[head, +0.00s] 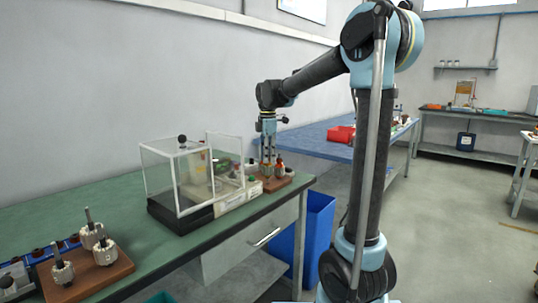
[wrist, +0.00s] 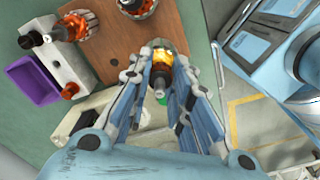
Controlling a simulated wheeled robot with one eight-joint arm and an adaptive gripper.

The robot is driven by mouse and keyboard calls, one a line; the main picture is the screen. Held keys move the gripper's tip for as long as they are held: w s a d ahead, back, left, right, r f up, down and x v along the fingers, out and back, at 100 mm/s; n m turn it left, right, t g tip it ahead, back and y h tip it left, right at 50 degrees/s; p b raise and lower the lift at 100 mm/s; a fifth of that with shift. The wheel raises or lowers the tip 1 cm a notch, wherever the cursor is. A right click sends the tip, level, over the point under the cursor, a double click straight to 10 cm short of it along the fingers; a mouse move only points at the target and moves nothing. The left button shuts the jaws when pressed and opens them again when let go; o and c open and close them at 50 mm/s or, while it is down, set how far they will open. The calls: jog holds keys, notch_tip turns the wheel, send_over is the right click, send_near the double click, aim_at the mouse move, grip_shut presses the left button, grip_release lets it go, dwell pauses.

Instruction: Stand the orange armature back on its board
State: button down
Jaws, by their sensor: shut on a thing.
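My gripper (wrist: 161,85) points down, its fingers shut on the orange armature (wrist: 160,58), which has an amber-orange winding and a grey shaft end. In the head view my gripper (head: 268,160) is low over the brown wooden board (head: 285,183) at the bench's far end. In the wrist view the armature is over the right edge of the board (wrist: 118,47); I cannot tell whether its lower end touches the wood. A red-wound armature (wrist: 68,27) and another one (wrist: 136,6) stand at the board's far side.
A clear glass-sided case (head: 178,185) stands left of the board. A white block (wrist: 45,55) and a purple tray (wrist: 36,83) are beside the board. Another board (head: 105,270) with several steel-grey armatures is at the near left. The bench edge and a blue bin (head: 316,235) are to the right.

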jog(key=shift+f, duration=1.35)
dwell(0.4)
jog(key=c, duration=1.4)
grip_release()
jog(key=shift+r, duration=0.1)
jog(key=shift+r, duration=2.15)
jog(key=shift+r, duration=0.1)
